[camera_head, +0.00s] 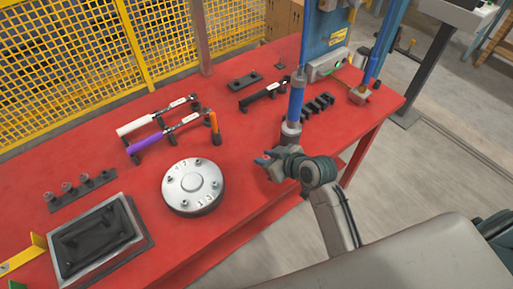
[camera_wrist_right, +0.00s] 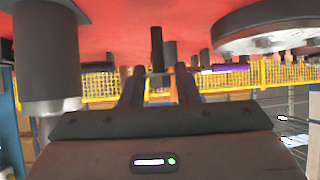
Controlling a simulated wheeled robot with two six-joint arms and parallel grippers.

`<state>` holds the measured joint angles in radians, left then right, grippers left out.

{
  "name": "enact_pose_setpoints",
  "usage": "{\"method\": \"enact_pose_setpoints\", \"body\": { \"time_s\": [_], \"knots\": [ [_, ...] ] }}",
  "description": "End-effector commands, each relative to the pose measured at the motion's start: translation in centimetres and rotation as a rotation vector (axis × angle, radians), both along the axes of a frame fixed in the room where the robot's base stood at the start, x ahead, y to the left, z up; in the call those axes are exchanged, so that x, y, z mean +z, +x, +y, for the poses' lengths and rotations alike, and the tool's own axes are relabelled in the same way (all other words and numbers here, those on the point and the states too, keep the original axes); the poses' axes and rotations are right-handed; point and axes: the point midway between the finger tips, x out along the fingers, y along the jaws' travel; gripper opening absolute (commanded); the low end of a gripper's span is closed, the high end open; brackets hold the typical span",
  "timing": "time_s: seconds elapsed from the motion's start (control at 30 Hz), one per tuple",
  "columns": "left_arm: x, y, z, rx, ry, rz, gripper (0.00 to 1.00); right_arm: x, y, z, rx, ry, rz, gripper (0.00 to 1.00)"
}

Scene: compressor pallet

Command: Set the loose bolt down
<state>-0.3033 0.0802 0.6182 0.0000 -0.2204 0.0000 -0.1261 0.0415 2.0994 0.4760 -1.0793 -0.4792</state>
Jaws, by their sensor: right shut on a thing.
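My right gripper (camera_head: 266,163) is low over the red table (camera_head: 240,135), between the round metal cover (camera_head: 193,186) and the blue upright tool (camera_head: 296,105). In the right wrist view its two fingers (camera_wrist_right: 160,88) are shut on a dark bolt (camera_wrist_right: 157,48), a slim cylinder pointing toward the table, which is at the top of that view. I cannot tell whether the bolt touches the table. In the head view the bolt is too small to make out. Several bolt heads show on the cover, which also shows in the wrist view (camera_wrist_right: 265,30). My left gripper is not in view.
A bolt rack (camera_head: 82,190) and a dark tray (camera_head: 62,262) are at left. Wrenches with white (camera_head: 134,126) and purple (camera_head: 146,143) handles lie behind the cover. A black slotted block (camera_head: 319,104) is right of the blue tool. Bare table lies between cover and gripper.

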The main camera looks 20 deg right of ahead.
Motion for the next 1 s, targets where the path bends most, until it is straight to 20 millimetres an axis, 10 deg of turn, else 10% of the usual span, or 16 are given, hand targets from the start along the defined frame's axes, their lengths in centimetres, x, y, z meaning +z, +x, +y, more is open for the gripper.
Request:
{"method": "enact_pose_setpoints", "body": {
  "time_s": [0.3,1.0],
  "knots": [
    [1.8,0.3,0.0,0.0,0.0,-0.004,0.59,-0.4,6.1,1.1,0.0,0.0,0.0,0.05],
    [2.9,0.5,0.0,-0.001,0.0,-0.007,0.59,-4.4,6.4,1.1,-0.002,-0.001,0.0,0.05]
  ]
}}
